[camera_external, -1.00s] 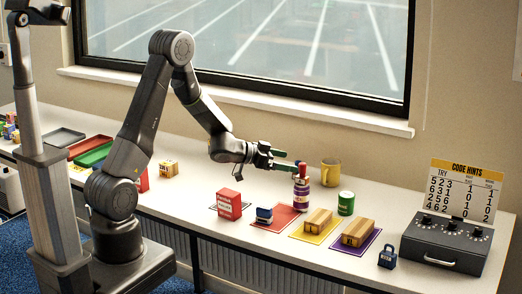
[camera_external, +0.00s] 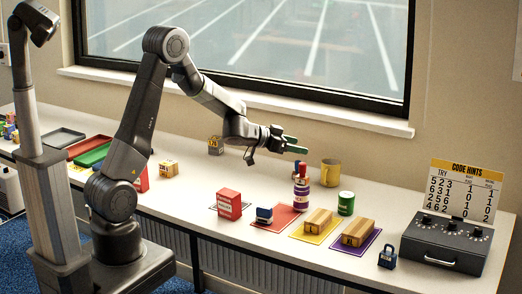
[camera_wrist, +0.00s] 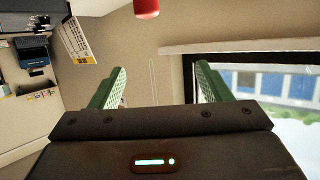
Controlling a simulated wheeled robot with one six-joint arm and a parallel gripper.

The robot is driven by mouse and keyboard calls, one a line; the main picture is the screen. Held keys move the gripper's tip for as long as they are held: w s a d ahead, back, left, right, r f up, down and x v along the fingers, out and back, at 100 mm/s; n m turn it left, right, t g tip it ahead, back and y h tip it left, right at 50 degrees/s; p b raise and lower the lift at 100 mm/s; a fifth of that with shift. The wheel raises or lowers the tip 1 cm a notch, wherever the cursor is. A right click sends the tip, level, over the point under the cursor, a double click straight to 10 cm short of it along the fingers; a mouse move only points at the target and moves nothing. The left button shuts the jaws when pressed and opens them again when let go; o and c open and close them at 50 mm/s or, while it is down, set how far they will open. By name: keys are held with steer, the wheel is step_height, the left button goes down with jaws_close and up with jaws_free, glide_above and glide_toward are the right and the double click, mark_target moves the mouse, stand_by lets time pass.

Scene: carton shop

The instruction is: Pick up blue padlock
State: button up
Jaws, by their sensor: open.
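The blue padlock (camera_external: 388,257) stands upright on the table near its front edge, left of the dark box with dials, in the external view. My gripper (camera_external: 296,144) is in the air over the back of the table, to the left of the padlock and well apart from it. Its green fingers are open and empty; they also show in the wrist view (camera_wrist: 153,88). I cannot make out the padlock in the wrist view.
A dark box with dials (camera_external: 440,243) and a hint card (camera_external: 464,190) stand at the right. A purple and red stacked item (camera_external: 301,196), a yellow mug (camera_external: 331,172), a green can (camera_external: 346,203) and cardboard boxes (camera_external: 318,221) on coloured mats lie between my gripper and the padlock.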

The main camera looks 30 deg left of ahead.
steer(key=w+d+n+y+b, duration=0.25)
steer(key=w+d, duration=0.35)
steer(key=d, duration=0.4)
steer(key=n+g+y+b, duration=0.2)
steer(key=n+g+y, duration=0.2)
steer(key=g+y, duration=0.25)
glide_above(388, 253)
steer(key=s, duration=0.2)
step_height(388, 253, down, 14)
steer(key=shift+h, duration=0.3)
steer(key=shift+p+x, duration=1.15)
steer(key=shift+x, duration=1.95)
steer(key=shift+s+a+f, duration=0.1)
steer(key=shift+s, duration=0.1)
